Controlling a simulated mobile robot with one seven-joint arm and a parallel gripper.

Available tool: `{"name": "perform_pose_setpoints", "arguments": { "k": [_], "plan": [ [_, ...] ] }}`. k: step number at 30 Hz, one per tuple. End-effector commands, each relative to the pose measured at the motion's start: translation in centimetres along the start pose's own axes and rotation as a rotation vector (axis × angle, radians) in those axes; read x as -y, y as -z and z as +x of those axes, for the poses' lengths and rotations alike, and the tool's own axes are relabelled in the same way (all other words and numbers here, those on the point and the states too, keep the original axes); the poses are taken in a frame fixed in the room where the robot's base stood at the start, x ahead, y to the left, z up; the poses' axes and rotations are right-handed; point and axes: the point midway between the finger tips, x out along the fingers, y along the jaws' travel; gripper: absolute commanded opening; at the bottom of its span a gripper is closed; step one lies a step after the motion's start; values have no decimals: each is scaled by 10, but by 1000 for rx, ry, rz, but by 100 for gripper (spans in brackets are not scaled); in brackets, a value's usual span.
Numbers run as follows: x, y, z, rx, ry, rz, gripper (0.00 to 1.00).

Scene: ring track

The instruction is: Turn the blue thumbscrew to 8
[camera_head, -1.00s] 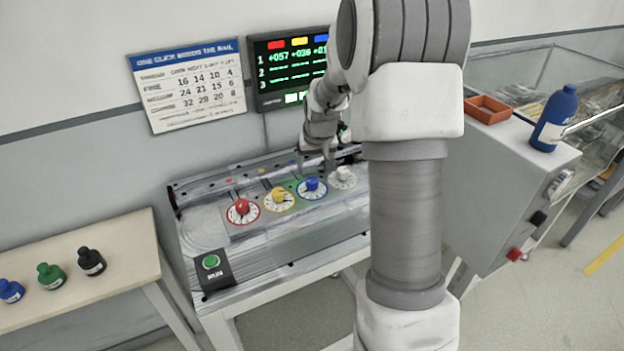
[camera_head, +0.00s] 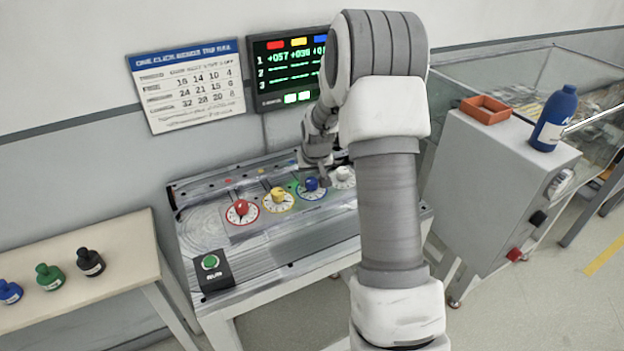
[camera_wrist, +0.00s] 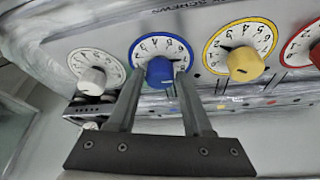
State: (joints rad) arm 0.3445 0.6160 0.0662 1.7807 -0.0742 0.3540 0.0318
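The blue thumbscrew (camera_head: 311,184) stands on a white dial with a blue rim (camera_head: 302,193), third from the left in a row of dials on the bench. In the wrist view the blue thumbscrew (camera_wrist: 159,71) lies between the tips of my gripper (camera_wrist: 161,75), which also shows in the head view (camera_head: 321,178). The two fingers are apart, one on each side of the knob; I cannot tell whether they touch it. Numbers show around the upper part of the blue-rimmed dial (camera_wrist: 165,46), but the pointer's setting cannot be read.
A red knob (camera_head: 241,207) and a yellow knob (camera_head: 278,194) stand to the left, a white knob (camera_head: 343,173) close on the right. A green button box (camera_head: 212,265) sits at the bench's front left. A screen (camera_head: 285,75) hangs behind, partly hidden by my arm.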

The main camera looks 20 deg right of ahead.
Motion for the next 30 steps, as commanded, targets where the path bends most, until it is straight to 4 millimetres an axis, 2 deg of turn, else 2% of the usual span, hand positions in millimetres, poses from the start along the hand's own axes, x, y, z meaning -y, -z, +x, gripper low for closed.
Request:
{"name": "perform_pose_setpoints", "arguments": {
  "k": [1, 6, 8, 19, 30],
  "plan": [
    [0, 0, 0, 0, 0, 0, 39],
    [0, 0, 0, 0, 0, 0, 9],
    [0, 0, 0, 0, 0, 0, 0],
    [2, 0, 1, -1, -20, 45, 0],
    [4, 0, 1, -1, -112, 265, 0]
  ]
}}
